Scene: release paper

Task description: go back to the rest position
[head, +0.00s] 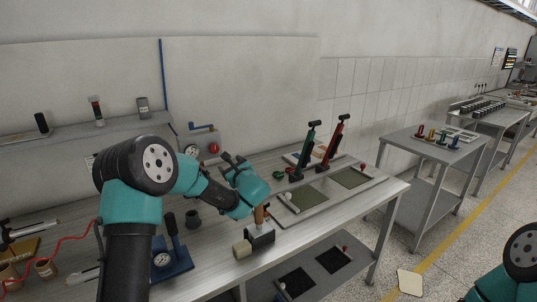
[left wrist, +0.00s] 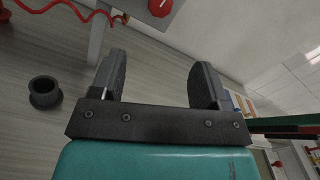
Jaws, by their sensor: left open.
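My left gripper (head: 234,160) is raised over the workbench, fingers pointing toward the wall. In the left wrist view the two fingers (left wrist: 157,85) stand wide apart with nothing between them. My left arm reaches in from the lower left and hides part of the bench. Only teal and black parts of my right arm show at the lower right edge; its gripper is outside the picture.
The workbench (head: 330,213) holds a green lever press (head: 303,150), a red lever press (head: 331,143), a blue-based press (head: 173,256) and a dark ring (head: 193,219). A pale square (head: 410,283) lies on the floor. A side table (head: 435,141) stands to the right.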

